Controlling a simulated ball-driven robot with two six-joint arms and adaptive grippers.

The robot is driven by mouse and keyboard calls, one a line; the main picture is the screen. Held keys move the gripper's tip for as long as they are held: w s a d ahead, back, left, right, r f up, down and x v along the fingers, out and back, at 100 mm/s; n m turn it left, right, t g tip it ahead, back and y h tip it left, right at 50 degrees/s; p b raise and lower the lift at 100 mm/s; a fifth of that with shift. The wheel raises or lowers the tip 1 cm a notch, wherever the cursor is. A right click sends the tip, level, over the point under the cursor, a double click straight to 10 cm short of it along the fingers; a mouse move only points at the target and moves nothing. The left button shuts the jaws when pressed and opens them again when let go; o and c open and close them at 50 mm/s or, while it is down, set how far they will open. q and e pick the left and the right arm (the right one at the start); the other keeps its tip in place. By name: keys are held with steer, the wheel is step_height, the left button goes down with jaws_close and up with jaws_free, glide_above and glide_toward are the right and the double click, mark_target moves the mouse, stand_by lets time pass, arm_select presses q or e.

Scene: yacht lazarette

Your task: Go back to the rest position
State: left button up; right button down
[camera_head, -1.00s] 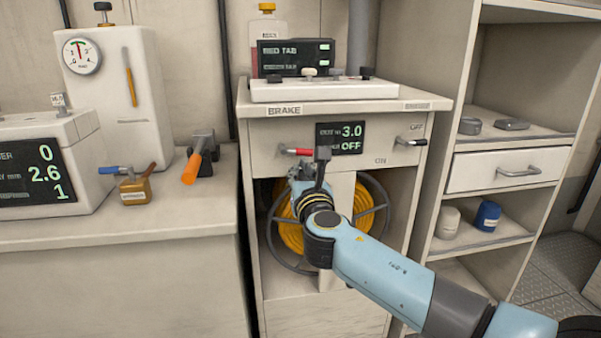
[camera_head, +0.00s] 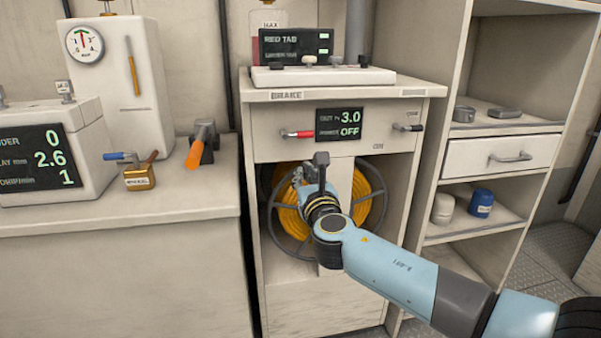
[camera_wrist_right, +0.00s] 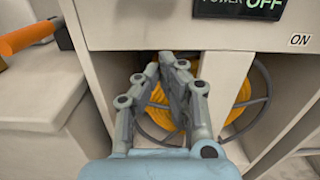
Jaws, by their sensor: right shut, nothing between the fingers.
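My right gripper (camera_head: 300,180) is in front of the yellow hose reel, below the panel of the brake cabinet (camera_head: 275,140). In the right wrist view the gripper (camera_wrist_right: 165,62) has its fingertips together, with nothing between them. It seems apart from the reel (camera_wrist_right: 158,118) behind it. The wrist and gripper partly cover the reel (camera_head: 362,190) in the head view. My left gripper does not show.
Shelves with a drawer (camera_head: 500,153) stand right.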

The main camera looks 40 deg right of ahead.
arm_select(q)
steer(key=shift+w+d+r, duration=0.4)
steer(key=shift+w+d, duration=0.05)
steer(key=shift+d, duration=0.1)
arm_select(e)
steer(key=v, duration=0.8)
steer(key=shift+s+r, duration=0.25)
steer(key=shift+r, duration=0.05)
steer(key=shift+s+f, duration=0.1)
